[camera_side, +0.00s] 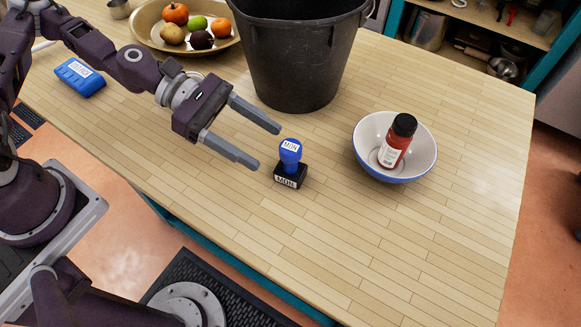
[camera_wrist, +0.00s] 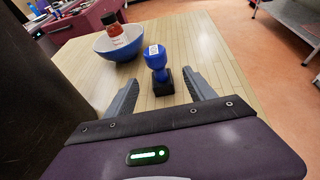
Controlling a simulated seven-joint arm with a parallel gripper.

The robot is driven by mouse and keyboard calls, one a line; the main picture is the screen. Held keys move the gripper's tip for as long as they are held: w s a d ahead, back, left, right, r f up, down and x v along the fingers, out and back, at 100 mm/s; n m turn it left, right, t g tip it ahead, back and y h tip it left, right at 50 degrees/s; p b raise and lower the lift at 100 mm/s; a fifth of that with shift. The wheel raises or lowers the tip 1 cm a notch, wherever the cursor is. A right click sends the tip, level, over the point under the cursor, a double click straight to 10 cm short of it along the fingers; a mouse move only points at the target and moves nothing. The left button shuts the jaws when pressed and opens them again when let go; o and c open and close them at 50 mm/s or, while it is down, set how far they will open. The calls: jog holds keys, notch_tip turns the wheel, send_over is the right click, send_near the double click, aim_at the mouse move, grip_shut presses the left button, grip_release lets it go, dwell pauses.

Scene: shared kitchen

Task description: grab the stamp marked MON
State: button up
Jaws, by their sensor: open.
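The stamp marked MON (camera_side: 290,165) stands upright on the wooden table, with a blue handle, a black base and white MON labels. In the side view my gripper (camera_side: 269,146) is open, its two grey fingers pointing toward the stamp, with the fingertips just short of it. In the wrist view the stamp (camera_wrist: 159,70) stands ahead, in line with the gap between the fingers of my gripper (camera_wrist: 163,84). Nothing is between the fingers.
A black bucket (camera_side: 298,60) stands close behind my gripper. A white-and-blue bowl (camera_side: 417,172) holding a red bottle (camera_side: 396,142) is right of the stamp. A fruit bowl (camera_side: 146,38) and a blue labelled object (camera_side: 80,78) lie left. The table's front right is clear.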

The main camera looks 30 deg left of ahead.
aim_at(290, 169)
jog(key=f, duration=0.3)
jog(key=shift+d, duration=0.35)
jog(key=x, duration=0.6)
jog(key=shift+w+d, duration=0.15)
grip_shut()
